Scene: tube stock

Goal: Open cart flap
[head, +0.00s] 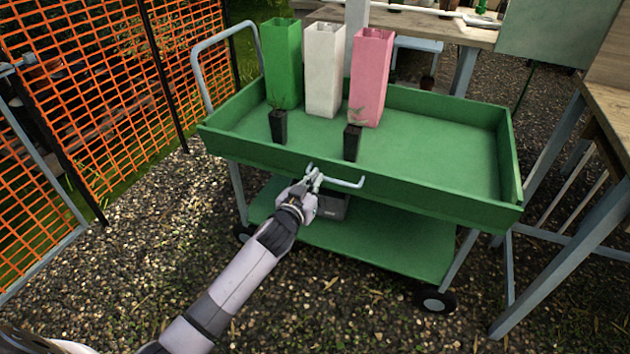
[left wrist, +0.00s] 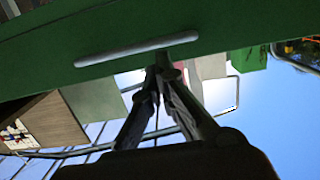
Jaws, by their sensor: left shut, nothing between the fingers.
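The green cart (head: 208,134) stands ahead with its front flap (head: 430,197) upright, forming the near wall of the top tray. A pale bar handle (head: 347,184) sticks out from the middle of the flap. My left gripper (head: 313,179) is at the left part of the handle, with its fingers shut and nothing between them. In the left wrist view the handle (left wrist: 125,52) runs across the green flap (left wrist: 130,25), and the shut fingertips (left wrist: 163,62) are close to one end of it. I cannot tell whether they touch it. My right gripper is not in view.
Green (head: 281,65), white (head: 324,70) and pink (head: 370,75) tall containers and two small black pots (head: 278,127) (head: 352,143) stand in the tray. A grey box (head: 333,207) sits on the lower shelf. A table (head: 608,105) is close on the right; orange fencing (head: 95,90) is left.

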